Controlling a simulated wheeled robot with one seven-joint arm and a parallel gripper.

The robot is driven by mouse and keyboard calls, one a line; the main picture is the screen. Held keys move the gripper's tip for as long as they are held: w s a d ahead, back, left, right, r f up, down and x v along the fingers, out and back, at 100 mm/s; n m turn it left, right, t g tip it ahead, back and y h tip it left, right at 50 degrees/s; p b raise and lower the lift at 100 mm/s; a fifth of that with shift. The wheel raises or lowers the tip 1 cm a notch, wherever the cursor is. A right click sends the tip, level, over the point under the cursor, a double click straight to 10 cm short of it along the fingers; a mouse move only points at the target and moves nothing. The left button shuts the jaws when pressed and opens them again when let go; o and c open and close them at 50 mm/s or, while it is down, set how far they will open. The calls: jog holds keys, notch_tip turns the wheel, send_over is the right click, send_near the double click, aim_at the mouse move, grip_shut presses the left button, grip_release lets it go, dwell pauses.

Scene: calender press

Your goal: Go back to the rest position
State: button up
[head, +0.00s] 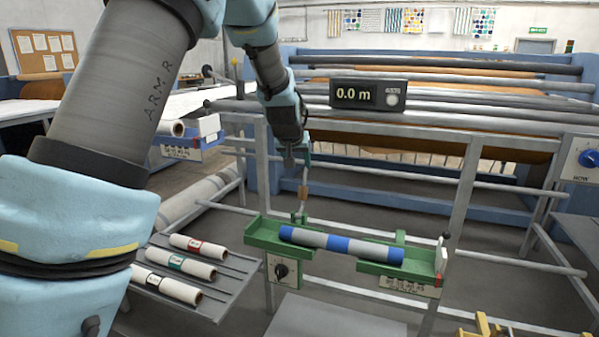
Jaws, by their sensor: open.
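My arm reaches from the left foreground across the upper left and bends down toward the press. My gripper (290,158) is small and dark at its end, pointing down, with its jaws open. It appears beside the top of a green upright lever (303,185) at the left end of a green cradle (259,232). I cannot tell whether the fingers touch the lever. A blue and grey striped roll (340,245) lies in the cradle, apart from my gripper.
A grey rack (216,307) at lower left holds several white rolls. The press frame (463,185) with horizontal bars stands behind. A display (368,94) reads 0.0 m. A blue dial (587,158) is at right. Yellow parts (484,325) show at lower right.

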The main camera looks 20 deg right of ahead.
jog(key=shift+s+a+r, duration=0.1)
jog(key=shift+s+r, duration=0.05)
jog(key=shift+r, duration=0.05)
jog(key=shift+a, duration=0.1)
jog(key=s+a+f+n+g+y, duration=0.1)
jog(key=s+a+f, duration=0.15)
jog(key=a, duration=0.85)
jog(key=s+a+f+n+g+y, duration=0.1)
jog(key=s+a+n+y, duration=0.15)
jog(key=a, duration=0.75)
jog(key=s+a+f+n+g+y, duration=0.1)
jog(key=s+a+f+g, duration=0.2)
jog(key=s+a, duration=1.3)
jog(key=shift+a, duration=0.2)
